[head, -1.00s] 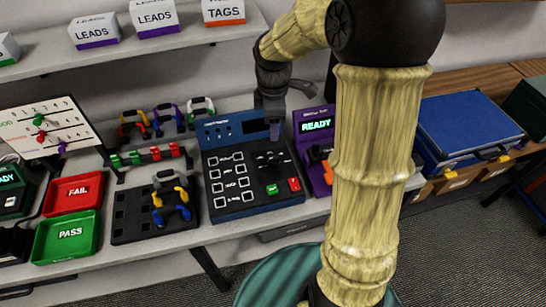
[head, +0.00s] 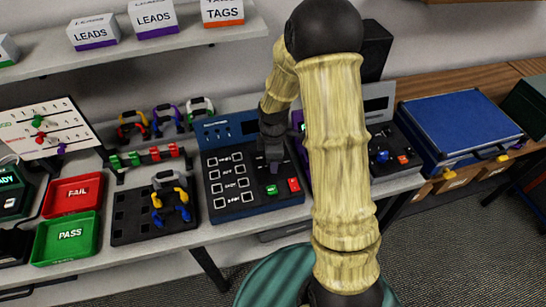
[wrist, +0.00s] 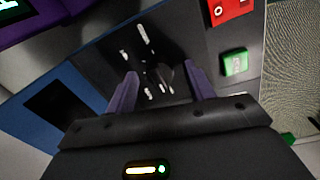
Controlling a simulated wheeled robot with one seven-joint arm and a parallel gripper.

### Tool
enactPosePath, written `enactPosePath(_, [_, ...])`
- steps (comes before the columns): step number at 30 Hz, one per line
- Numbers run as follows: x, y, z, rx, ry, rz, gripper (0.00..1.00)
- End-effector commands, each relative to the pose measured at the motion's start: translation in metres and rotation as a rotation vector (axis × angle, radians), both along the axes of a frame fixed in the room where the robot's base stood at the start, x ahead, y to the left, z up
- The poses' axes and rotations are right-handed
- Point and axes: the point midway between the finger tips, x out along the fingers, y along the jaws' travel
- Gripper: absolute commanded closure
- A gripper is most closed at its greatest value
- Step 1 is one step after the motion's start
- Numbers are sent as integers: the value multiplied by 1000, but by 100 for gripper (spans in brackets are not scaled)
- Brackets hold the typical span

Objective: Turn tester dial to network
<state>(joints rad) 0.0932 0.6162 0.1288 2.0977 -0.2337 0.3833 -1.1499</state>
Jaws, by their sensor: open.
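The tester (head: 232,200) is a dark box with a blue back panel, standing on the bench in the head view. Its left side has rows of white-outlined squares with labels. Its dial (wrist: 158,76) is a dark knob ringed by white marks in the wrist view; I cannot read which mark it points to. My gripper (head: 273,160) is over the right part of the tester in the head view and mostly covers the dial there. In the wrist view my gripper (wrist: 158,92) is open, with one purple finger on each side of the dial. I cannot tell whether they touch it.
Green (wrist: 235,65) and red (wrist: 230,8) buttons sit beside the dial. A rack of coloured leads (head: 165,207) stands left of the tester, with red FAIL (head: 73,192) and green PASS (head: 67,238) trays further left. A blue case (head: 466,128) lies at right.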

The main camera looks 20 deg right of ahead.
Motion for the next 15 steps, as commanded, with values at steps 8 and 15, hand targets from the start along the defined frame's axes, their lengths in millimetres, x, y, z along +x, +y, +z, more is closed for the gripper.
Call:
enactPosePath(8, [0,0,-3,0,-1,1,47])
enactPosePath(15, [0,0,-3,0,-1,1,88])
